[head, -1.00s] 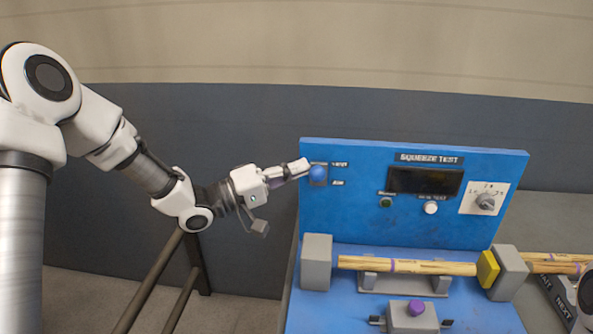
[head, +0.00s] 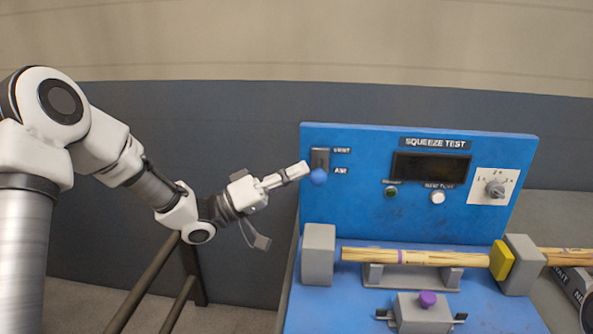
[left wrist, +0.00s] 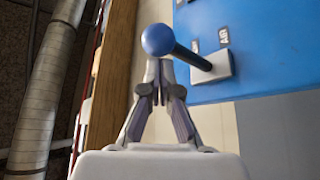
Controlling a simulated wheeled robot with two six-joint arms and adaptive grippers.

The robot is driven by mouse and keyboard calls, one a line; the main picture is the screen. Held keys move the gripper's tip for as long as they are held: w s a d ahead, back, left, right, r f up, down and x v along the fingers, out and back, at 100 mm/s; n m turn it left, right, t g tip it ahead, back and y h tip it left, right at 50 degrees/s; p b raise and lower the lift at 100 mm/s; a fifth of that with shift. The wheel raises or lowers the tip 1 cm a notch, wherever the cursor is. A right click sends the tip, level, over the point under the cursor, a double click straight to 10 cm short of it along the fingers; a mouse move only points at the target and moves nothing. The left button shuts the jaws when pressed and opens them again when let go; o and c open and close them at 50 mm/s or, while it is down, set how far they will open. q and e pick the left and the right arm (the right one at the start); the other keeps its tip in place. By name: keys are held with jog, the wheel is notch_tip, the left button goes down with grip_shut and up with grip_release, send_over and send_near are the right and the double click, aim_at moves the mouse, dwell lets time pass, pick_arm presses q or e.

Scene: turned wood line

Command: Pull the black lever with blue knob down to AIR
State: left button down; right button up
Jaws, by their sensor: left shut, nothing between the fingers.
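The blue knob (head: 318,177) of the lever stands out from the upper left of the blue panel. It sits at the bottom of its dark slot plate (head: 320,158), level with or slightly below the AIR label (head: 340,171). In the left wrist view the knob (left wrist: 158,39) ends a black lever shaft (left wrist: 192,57), near the AIR label (left wrist: 223,36). My left gripper (head: 305,168) is shut and empty. Its tips are just left of the knob and slightly above it in the head view; I cannot tell whether they touch it. My right gripper is out of view.
The panel (head: 380,215) also has a dark display (head: 430,167), a green button, a white button and a dial (head: 495,189). Below, a wooden rod (head: 420,258) lies between grey blocks, behind a purple knob (head: 427,299). Left of the panel is open.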

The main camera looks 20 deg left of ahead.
pick_arm(q)
jog(key=shift+w+f+m+g+h+b, duration=0.25)
jog(key=shift+f+m+g+h+b, duration=0.4)
jog(key=shift+f+m+b, duration=0.75)
jog(key=shift+w+f+m+g+h+b, duration=0.2)
jog(key=shift+f+m+g+h+b, duration=0.25)
jog(key=shift+f+m+h+b, duration=0.7)
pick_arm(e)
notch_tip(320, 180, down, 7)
pick_arm(q)
jog(key=shift+f+m+y, duration=0.15)
jog(key=shift+m+y, duration=0.15)
jog(key=shift+m, duration=0.05)
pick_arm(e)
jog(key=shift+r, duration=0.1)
pick_arm(q)
jog(key=shift+a, duration=0.1)
